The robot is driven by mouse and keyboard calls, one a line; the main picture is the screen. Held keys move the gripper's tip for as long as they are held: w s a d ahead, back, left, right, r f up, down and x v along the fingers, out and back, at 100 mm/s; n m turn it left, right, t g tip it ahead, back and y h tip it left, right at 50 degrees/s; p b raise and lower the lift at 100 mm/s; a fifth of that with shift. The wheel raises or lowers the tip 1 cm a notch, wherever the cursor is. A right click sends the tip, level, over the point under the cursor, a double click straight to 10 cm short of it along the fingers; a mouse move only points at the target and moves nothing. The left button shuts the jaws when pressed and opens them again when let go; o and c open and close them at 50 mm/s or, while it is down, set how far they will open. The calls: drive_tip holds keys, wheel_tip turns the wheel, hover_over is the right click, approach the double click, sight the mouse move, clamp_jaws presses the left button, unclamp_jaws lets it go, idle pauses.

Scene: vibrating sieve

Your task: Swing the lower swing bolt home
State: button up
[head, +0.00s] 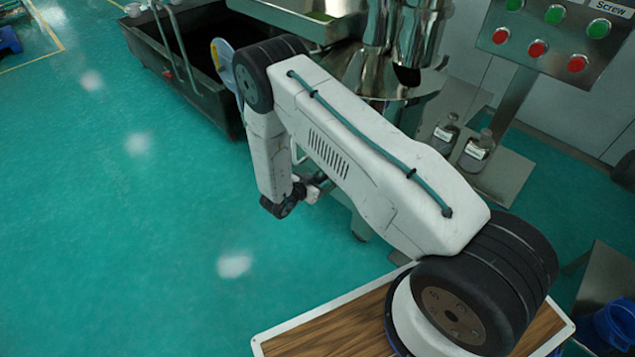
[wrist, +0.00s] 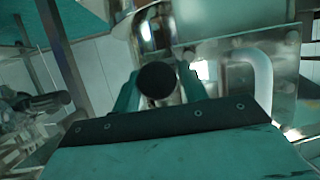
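In the wrist view a dark round knob (wrist: 157,80), which looks like the end of a swing bolt, faces the camera between the two teal fingers of my gripper (wrist: 160,84). One finger stands at each side of it, very close. I cannot tell whether they touch it. The bolt's shank is hidden behind the knob. The steel sieve machine (head: 405,35) stands at the top middle of the head view. There my arm covers its lower part, and the lower swing bolt cannot be made out.
A curved steel handle or pipe (wrist: 262,78) is close to the right of my fingers. In the head view a dark bin (head: 180,75) stands left of the machine, and a control panel (head: 556,35) is at the top right. Green floor (head: 110,230) at the left is clear.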

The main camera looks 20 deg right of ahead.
drive_tip(key=shift+o, duration=1)
drive_tip(key=shift+a, duration=0.1)
drive_tip(key=v, duration=0.7)
drive_tip(key=shift+a+r, duration=0.2)
drive_tip(key=shift+a, duration=0.05)
drive_tip(key=shift+s+f, duration=0.1)
drive_tip(key=shift+s, duration=0.05)
